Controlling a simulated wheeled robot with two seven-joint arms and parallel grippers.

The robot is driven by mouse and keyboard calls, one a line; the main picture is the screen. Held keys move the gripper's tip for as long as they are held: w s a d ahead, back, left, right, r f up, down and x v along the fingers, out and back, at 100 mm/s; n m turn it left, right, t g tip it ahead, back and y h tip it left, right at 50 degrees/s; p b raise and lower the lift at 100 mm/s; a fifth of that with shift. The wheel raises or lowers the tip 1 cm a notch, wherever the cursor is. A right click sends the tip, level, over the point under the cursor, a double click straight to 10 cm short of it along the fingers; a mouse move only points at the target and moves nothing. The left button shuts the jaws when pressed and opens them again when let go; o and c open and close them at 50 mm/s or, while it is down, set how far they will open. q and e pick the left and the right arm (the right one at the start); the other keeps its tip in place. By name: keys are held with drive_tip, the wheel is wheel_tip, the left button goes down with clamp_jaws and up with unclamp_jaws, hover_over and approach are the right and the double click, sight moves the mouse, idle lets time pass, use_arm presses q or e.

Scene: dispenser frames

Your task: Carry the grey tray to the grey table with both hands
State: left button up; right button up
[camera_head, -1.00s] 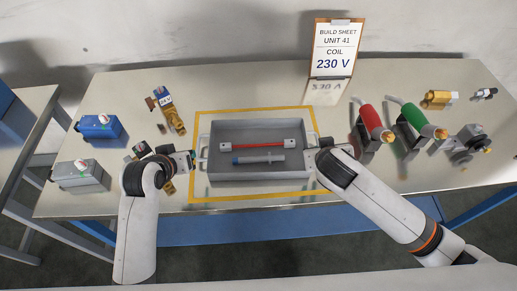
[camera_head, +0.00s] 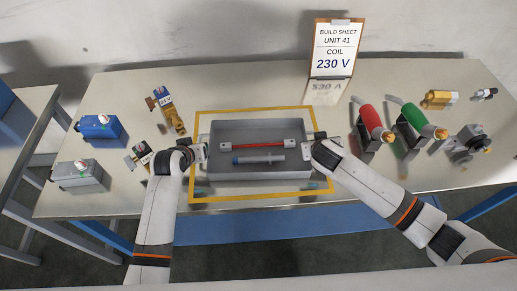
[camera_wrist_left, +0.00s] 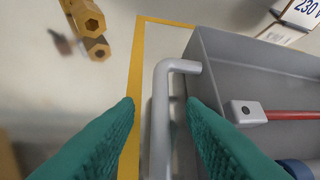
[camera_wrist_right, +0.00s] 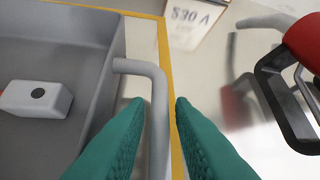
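The grey tray (camera_head: 235,176) sits on the bench inside a yellow outline. It holds a red rod with pale end blocks (camera_head: 252,145) and a white-and-blue syringe-like part (camera_head: 259,159). My left gripper (camera_head: 201,151) is open at the tray's left side; in the left wrist view its teal fingers stand on either side of the left handle (camera_wrist_left: 160,125), with gaps. My right gripper (camera_head: 318,141) is open at the right side; in the right wrist view its fingers straddle the right handle (camera_wrist_right: 158,95), with narrow gaps. A second table with a greyish top (camera_head: 27,112) stands at the left.
On the bench (camera_head: 220,85), blue (camera_head: 99,128) and grey (camera_head: 82,175) boxes and brass parts (camera_head: 168,109) lie left of the tray. Red (camera_head: 371,122) and green (camera_head: 416,119) cylinders stand at the right. A sign (camera_head: 335,50) reading 230 V stands behind.

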use_arm(q)
drive_tip(key=shift+w+f, duration=0.25)
drive_tip(key=shift+f, duration=0.05)
use_arm(e)
drive_tip(key=shift+w+d+f, duration=0.1)
drive_tip(key=shift+w+f, duration=0.15)
use_arm(q)
drive_tip(key=c, duration=0.5)
use_arm(e)
clamp_jaws()
use_arm(q)
clamp_jaws()
drive_tip(key=shift+r, duration=0.1)
use_arm(e)
drive_tip(key=shift+r, duration=0.1)
